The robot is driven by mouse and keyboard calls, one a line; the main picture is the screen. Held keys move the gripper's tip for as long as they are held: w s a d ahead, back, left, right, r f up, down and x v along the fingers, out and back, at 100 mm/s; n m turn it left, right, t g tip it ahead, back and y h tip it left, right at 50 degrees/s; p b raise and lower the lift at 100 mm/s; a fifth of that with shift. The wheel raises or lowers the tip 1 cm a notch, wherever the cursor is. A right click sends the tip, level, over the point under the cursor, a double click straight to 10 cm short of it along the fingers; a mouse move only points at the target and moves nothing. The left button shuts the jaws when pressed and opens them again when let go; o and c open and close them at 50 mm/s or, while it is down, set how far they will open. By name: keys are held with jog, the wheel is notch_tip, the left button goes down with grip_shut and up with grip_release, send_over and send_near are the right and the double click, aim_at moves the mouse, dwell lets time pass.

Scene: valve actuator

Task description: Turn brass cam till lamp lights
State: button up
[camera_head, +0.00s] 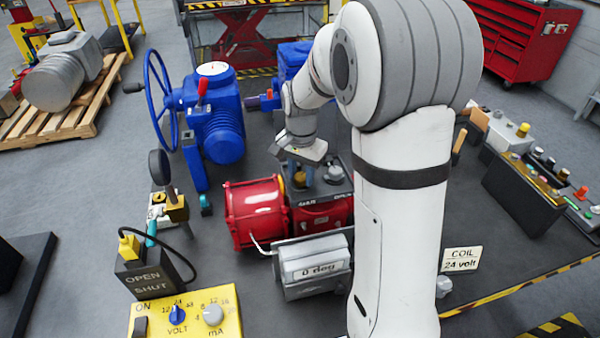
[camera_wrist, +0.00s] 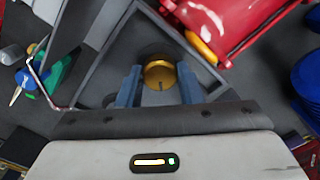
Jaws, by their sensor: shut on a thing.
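The brass cam (camera_wrist: 159,72) is a round gold disc with a dark slot, set in a dark grey open housing (camera_wrist: 108,62). My gripper (camera_wrist: 159,78) has its two blue-grey fingers on either side of the cam and is shut on it. In the head view the cam (camera_head: 299,179) is a small gold spot below my gripper (camera_head: 301,170), partly covered by the fingers. A dark box marked OPEN and SHUT (camera_head: 147,281) stands at lower left. I cannot make out a lit lamp on it.
A red cylinder (camera_head: 254,212) lies beside the housing, and a grey unit reading 0 deg (camera_head: 314,268) sits in front. A blue valve with handwheel (camera_head: 212,115) stands behind left. A yellow VOLT and mA panel (camera_head: 190,315) is at the front, a tool tray (camera_head: 520,190) at right.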

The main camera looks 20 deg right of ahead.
aim_at(301, 176)
jog(key=shift+n, duration=0.3)
jog(key=n+b, duration=0.1)
jog(key=n, duration=0.2)
jog(key=shift+f+n+b, duration=0.1)
jog(key=shift+n+b, duration=0.2)
jog(key=n+b, duration=0.1)
jog(key=n, duration=0.3)
jog(key=shift+n, duration=0.3)
jog(key=o, duration=0.7)
notch_tip(301, 176, up, 8)
jog(key=shift+r+b, duration=0.1)
jog(key=shift+b, duration=0.55)
